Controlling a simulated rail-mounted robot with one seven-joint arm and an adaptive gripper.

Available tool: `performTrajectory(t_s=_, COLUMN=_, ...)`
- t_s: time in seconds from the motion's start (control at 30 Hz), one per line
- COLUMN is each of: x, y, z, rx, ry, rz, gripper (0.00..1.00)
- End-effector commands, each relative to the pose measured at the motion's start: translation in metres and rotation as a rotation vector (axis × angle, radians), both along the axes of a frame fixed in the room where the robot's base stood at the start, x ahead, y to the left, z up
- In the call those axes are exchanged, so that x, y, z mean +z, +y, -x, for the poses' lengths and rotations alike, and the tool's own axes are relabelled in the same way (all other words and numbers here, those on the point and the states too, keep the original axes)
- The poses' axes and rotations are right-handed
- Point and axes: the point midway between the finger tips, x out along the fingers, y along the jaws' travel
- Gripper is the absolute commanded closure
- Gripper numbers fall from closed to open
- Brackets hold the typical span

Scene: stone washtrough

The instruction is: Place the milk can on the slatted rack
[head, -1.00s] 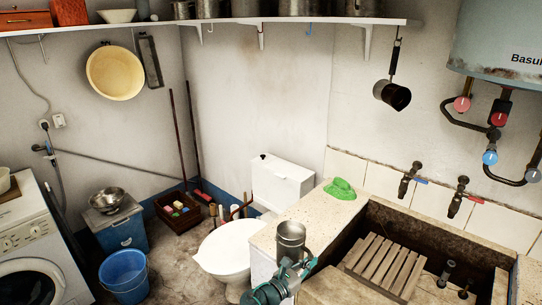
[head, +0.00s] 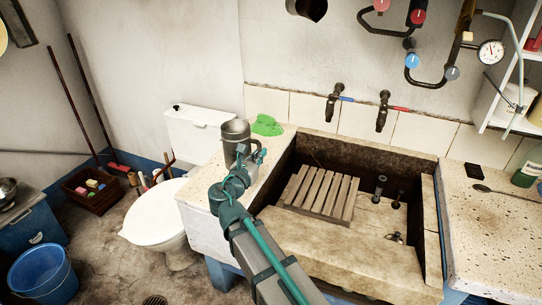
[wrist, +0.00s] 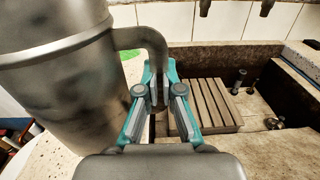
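The milk can (head: 236,135) is a grey metal can with a side handle, roughly upright over the stone ledge left of the trough. Its body fills the left of the wrist view (wrist: 60,85). My gripper (head: 250,153) is at the can's right side, its fingers shut on the handle (wrist: 150,38). The can's base is partly hidden, but it looks raised off the ledge. The slatted rack (head: 320,192) lies inside the trough, right of the can, with nothing on it. The rack also shows beyond my fingertips in the wrist view (wrist: 208,105).
The trough's stone rim (head: 360,149) lies between can and rack. A green cloth (head: 266,125) lies on the ledge behind the can. Two taps (head: 334,103) overhang the trough's back. Drain fittings (head: 379,187) stand right of the rack. A toilet (head: 155,215) stands left.

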Motion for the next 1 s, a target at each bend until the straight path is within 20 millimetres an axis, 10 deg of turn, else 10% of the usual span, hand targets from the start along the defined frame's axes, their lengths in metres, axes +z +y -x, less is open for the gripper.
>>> performTrajectory(t_s=0.5, x=-0.041, y=0.033, z=-0.096, rx=0.018, ry=0.001, rz=0.002, gripper=1.00)
performTrajectory(t_s=1.0, x=-0.092, y=0.042, z=-0.129, rx=0.019, ry=-0.002, rz=-0.001, gripper=1.00)
